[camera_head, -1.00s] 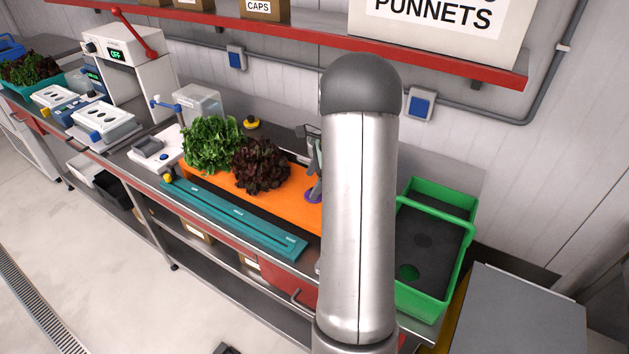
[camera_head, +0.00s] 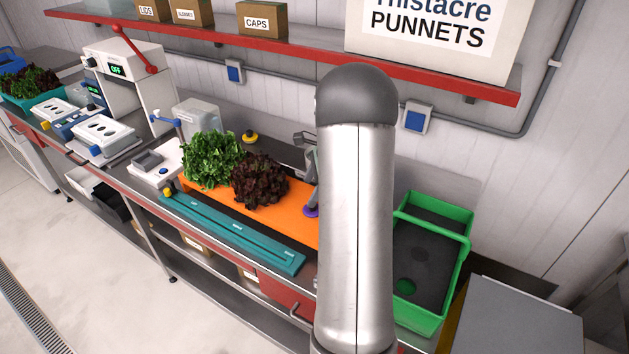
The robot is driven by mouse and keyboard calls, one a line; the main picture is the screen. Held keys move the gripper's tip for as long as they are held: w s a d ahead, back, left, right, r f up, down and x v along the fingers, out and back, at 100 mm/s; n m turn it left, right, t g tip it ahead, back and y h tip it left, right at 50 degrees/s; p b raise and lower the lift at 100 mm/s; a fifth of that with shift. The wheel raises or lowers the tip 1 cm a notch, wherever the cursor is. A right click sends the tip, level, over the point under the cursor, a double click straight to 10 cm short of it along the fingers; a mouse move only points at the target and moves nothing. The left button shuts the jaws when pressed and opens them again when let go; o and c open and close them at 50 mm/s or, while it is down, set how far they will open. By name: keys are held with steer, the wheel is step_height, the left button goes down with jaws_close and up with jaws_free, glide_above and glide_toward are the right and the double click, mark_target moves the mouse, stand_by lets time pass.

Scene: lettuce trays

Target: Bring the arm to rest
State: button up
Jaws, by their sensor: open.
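My arm shows as a thick silver upright link with a dark grey rounded cap, right of the middle of the view. It stands in front of the bench and hides part of it. No gripper fingers can be made out. A narrow grey piece (camera_head: 310,165) shows at the link's left edge, above a purple ring (camera_head: 311,211) by the orange board (camera_head: 290,222). I cannot tell whether this piece belongs to my arm or to the bench. A green lettuce (camera_head: 212,160) and a dark red lettuce (camera_head: 259,181) sit on the board, left of the link.
A green crate (camera_head: 459,262) stands right of my arm. A teal bar (camera_head: 232,234) lies along the bench's front. A white scale (camera_head: 155,165) and a lever machine (camera_head: 125,72) stand further left. A red-edged shelf (camera_head: 290,52) with boxes runs above. Floor at lower left is clear.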

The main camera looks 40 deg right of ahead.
steer(key=b+v, duration=0.2)
steer(key=v, duration=1.5)
steer(key=shift+r, duration=0.25)
steer(key=s+a+f+n+g+h, duration=0.1)
steer(key=s+a+n+g, duration=0.15)
steer(key=a+n, duration=1.25)
steer(key=s+a+f+n+h, duration=0.1)
steer(key=s+a+f+n, duration=0.3)
steer(key=s+a, duration=0.3)
steer(key=s+a+f+n+h, duration=0.1)
steer(key=s+a+f+n, duration=0.3)
steer(key=s+a, duration=0.4)
steer(key=a+t, duration=0.1)
steer(key=a, duration=0.3)
steer(key=shift+a+f+h, duration=0.2)
steer(key=shift+a+h, duration=0.05)
steer(key=shift+h, duration=0.05)
